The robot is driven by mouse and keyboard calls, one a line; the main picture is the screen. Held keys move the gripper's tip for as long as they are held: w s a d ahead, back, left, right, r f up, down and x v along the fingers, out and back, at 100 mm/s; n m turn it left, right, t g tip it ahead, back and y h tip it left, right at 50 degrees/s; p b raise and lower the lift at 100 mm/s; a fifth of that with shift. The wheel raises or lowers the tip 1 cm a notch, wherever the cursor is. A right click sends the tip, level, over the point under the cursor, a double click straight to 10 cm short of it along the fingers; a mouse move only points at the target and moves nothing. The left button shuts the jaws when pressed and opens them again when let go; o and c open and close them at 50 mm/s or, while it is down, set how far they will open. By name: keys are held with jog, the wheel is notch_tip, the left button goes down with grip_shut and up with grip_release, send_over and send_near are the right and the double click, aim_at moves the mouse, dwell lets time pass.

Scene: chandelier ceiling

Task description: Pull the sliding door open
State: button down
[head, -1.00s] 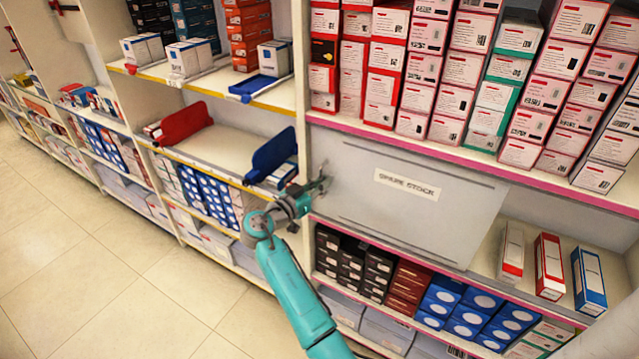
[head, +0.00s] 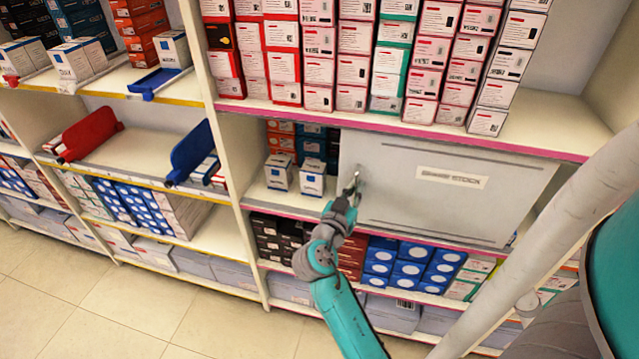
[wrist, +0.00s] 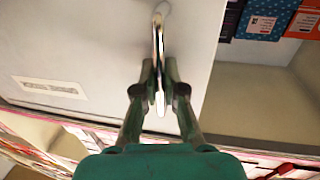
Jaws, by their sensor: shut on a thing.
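The sliding door (head: 440,205) is a grey panel labelled "SPARE STOCK" in the shelf bay under the pink-edged shelf. It covers the middle and right of the bay, and the left part is uncovered. Its handle (wrist: 158,60) is a thin metal bar near the door's left edge in the head view. My gripper (head: 353,187) is at that handle. In the wrist view my gripper (wrist: 159,85) has its two fingers closed on the handle from both sides. The door (wrist: 60,50) fills the left of the wrist view.
White and blue boxes (head: 296,175) stand in the uncovered left part of the bay, with orange and dark boxes behind. Stacked pink and red boxes (head: 350,50) fill the shelf above. Dark, brown and blue boxes (head: 410,265) sit below. A shelf upright (head: 232,170) borders the bay's left.

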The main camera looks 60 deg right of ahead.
aim_at(386, 187)
jog(key=s, duration=0.2)
jog(key=s+d, duration=0.1)
jog(key=s, duration=0.1)
jog(key=s+d, duration=0.1)
jog(key=s, duration=0.1)
jog(key=shift+s+d, duration=0.15)
jog(key=shift+s, duration=0.05)
jog(key=c, duration=1.5)
grip_release()
jog(key=a, duration=0.4)
jog(key=s+a, duration=0.1)
jog(key=a, duration=0.7)
jog(key=shift+s, duration=0.4)
